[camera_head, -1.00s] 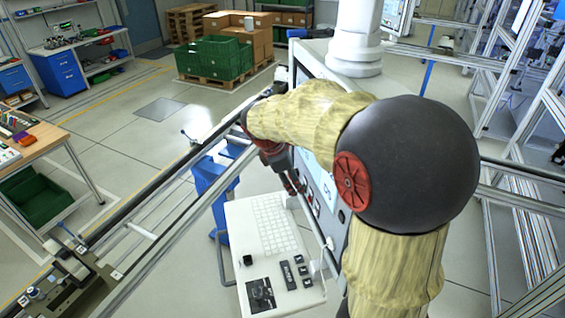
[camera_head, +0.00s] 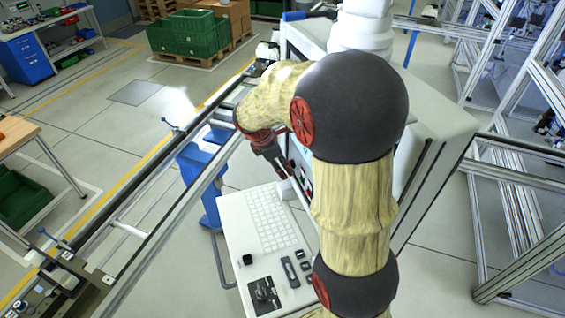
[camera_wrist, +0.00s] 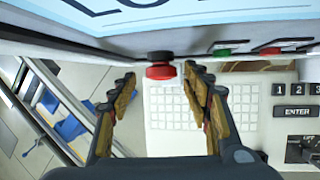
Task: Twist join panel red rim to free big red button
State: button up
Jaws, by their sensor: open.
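A big red button (camera_wrist: 161,71) with a dark collar shows at the panel's lower edge in the wrist view. I cannot tell a separate red rim from the button. My gripper (camera_wrist: 160,78) is open; its two fingers with tan pads stand left and right of the button, with gaps on both sides. Whether the fingertips reach level with the button is unclear. In the head view, my gripper (camera_head: 282,170) is by the side of the white panel cabinet (camera_head: 300,37), and my arm hides most of the panel front and the button.
Green and red buttons (camera_wrist: 243,51) sit along the panel to the right. A white keyboard shelf (camera_head: 236,235) with a joystick (camera_head: 263,291) and ENTER and LIFT keys lies below. A conveyor rail (camera_head: 150,235) and a blue post (camera_head: 200,185) stand to the left.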

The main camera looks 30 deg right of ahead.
jog(key=shift+s+d+f, duration=0.1)
jog(key=shift+d+f, duration=0.05)
jog(key=shift+f, duration=0.1)
jog(key=shift+c, duration=0.4)
jog(key=c, duration=1.1)
jog(key=shift+f+t+b, duration=0.2)
jog(key=shift+t+b, duration=0.2)
jog(key=shift+b, duration=0.85)
